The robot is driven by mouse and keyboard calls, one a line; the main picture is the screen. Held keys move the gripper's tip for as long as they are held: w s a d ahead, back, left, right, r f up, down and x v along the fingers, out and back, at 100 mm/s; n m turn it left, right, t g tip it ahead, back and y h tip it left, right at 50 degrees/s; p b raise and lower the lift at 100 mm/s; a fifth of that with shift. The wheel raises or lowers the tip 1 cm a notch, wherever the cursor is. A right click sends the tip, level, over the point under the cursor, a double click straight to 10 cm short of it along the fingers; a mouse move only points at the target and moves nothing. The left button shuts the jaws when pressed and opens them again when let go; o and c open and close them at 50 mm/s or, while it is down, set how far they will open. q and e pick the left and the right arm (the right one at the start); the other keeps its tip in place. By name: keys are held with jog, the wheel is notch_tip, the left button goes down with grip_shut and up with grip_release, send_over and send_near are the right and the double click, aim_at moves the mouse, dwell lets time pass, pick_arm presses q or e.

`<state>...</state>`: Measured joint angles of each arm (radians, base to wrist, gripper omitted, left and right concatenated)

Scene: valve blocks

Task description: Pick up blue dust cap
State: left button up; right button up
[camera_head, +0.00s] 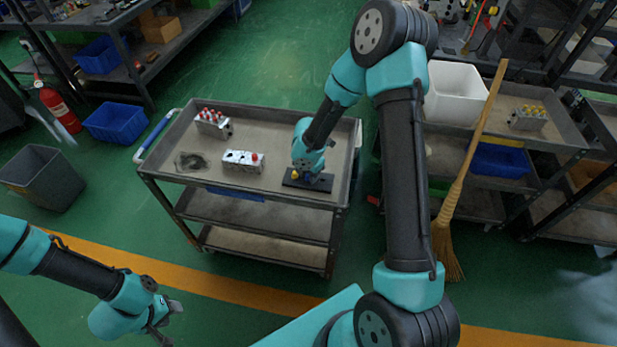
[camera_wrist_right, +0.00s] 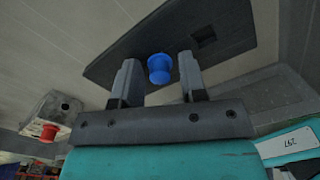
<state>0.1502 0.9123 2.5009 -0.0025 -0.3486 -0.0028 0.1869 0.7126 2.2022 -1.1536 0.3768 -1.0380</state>
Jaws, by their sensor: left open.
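The blue dust cap (camera_wrist_right: 159,68) sits on a black plate (camera_wrist_right: 225,25) in the right wrist view. My right gripper (camera_wrist_right: 158,78) is open, with one finger on each side of the cap and a small gap showing on both sides. In the head view my right gripper (camera_head: 304,176) is low over the black plate (camera_head: 322,184) at the cart's right end and mostly hides the cap. My left gripper (camera_head: 169,321) is open and empty, out over the floor at the lower left, far from the cart.
On the grey cart (camera_head: 285,125) stand a white valve block (camera_head: 240,161) with a red cap (camera_head: 254,157) and another block (camera_head: 213,123) with several red caps. A small yellow part (camera_head: 295,175) shows beside my right gripper. A broom (camera_head: 462,180) leans to the right.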

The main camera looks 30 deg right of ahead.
dwell(0.3)
jog(key=c, duration=0.6)
jog(key=shift+r, duration=0.1)
notch_tip(320, 180, up, 10)
dwell(0.6)
jog(key=shift+w, duration=0.1)
dwell(0.4)
